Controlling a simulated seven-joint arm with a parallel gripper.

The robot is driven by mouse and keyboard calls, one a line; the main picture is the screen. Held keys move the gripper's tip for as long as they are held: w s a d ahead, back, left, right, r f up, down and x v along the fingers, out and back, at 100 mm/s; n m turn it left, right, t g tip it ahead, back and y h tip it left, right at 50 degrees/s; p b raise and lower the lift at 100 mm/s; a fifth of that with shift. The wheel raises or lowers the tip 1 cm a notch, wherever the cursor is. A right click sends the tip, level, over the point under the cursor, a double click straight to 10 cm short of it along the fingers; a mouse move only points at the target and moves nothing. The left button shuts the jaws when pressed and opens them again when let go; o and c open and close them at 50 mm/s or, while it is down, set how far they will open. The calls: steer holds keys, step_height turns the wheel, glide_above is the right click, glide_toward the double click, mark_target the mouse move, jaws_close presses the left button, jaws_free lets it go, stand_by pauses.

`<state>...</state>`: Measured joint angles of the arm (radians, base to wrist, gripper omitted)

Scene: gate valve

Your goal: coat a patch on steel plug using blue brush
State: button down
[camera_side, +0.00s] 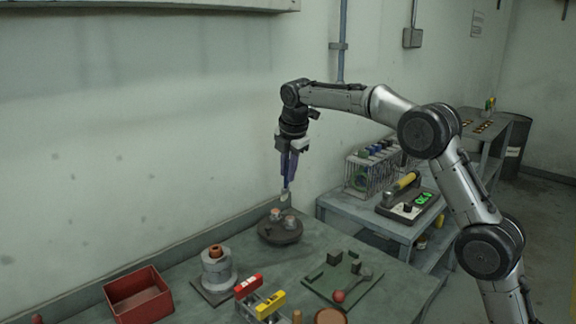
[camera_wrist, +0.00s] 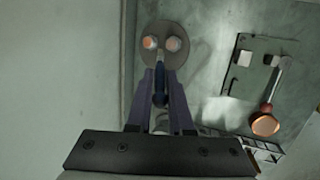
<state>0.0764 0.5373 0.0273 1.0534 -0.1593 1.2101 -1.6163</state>
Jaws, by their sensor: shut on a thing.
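My gripper (camera_side: 288,178) points down above the back of the bench and is shut on the blue brush. In the wrist view the dark blue brush (camera_wrist: 160,92) shows between the two purple fingers. In the side view its pale tip (camera_side: 285,195) hangs below the fingers, apart from what lies beneath. Under it a round dark disc (camera_side: 270,238) carries two small plugs. The grey steel plug (camera_wrist: 174,44) is on the right in the wrist view, and a copper-coloured plug (camera_wrist: 150,43) is on the left. I cannot make out any coating on the steel plug.
A flanged grey part (camera_side: 217,268) and a red box (camera_side: 138,296) stand to the left. A dark board (camera_side: 325,290) with small blocks and a red-ended tool lies to the right. The wall is close behind.

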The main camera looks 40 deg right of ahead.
steer(key=shift+d+f, duration=1.95)
steer(key=shift+f, duration=1.2)
steer(key=shift+a+r, duration=0.65)
steer(key=shift+r, duration=0.7)
steer(key=shift+a+r, duration=0.65)
steer(key=shift+r, duration=0.75)
steer(key=shift+a+r, duration=0.65)
steer(key=shift+r, duration=0.7)
